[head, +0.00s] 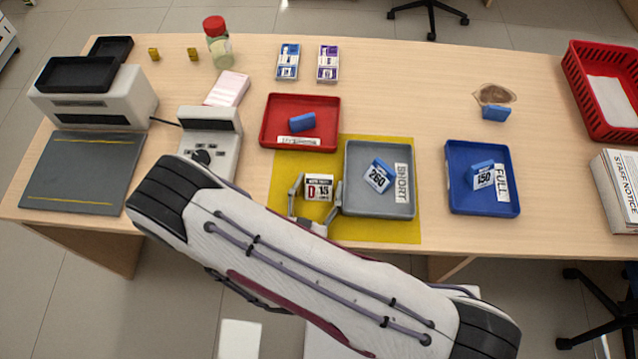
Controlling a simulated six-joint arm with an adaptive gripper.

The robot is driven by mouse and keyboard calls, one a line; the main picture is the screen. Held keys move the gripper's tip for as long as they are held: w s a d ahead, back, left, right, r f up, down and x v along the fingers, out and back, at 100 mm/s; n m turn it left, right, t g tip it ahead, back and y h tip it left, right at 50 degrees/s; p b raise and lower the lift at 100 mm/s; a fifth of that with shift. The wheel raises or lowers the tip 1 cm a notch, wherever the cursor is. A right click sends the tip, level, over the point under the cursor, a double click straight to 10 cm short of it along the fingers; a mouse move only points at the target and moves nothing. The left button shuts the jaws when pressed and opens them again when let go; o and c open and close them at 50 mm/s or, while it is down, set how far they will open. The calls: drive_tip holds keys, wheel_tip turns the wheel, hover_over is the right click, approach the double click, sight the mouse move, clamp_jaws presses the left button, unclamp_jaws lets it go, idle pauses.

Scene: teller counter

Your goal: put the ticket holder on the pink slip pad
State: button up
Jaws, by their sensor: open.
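A small white card stand marked "D 15" (319,190), which looks like the ticket holder, is on the yellow mat left of the grey tray. My gripper (318,183) is open, with one finger on each side of this stand. I cannot tell whether the fingers touch it. The pink slip pad (228,88) lies on the counter at the upper left, behind the white keypad device, with its top bare. My arm covers the front of the counter below the gripper.
The grey tray (379,211) is close right of my gripper. A red tray (332,102) lies behind it, between it and the pad's side. The keypad device (222,118) and a red-capped jar (221,55) flank the pad. A blue tray (484,208) is further right.

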sight(319, 186)
idle(0.3)
drive_tip(key=c, duration=1)
drive_tip(key=shift+r, duration=0.1)
drive_tip(key=shift+r, duration=4.9)
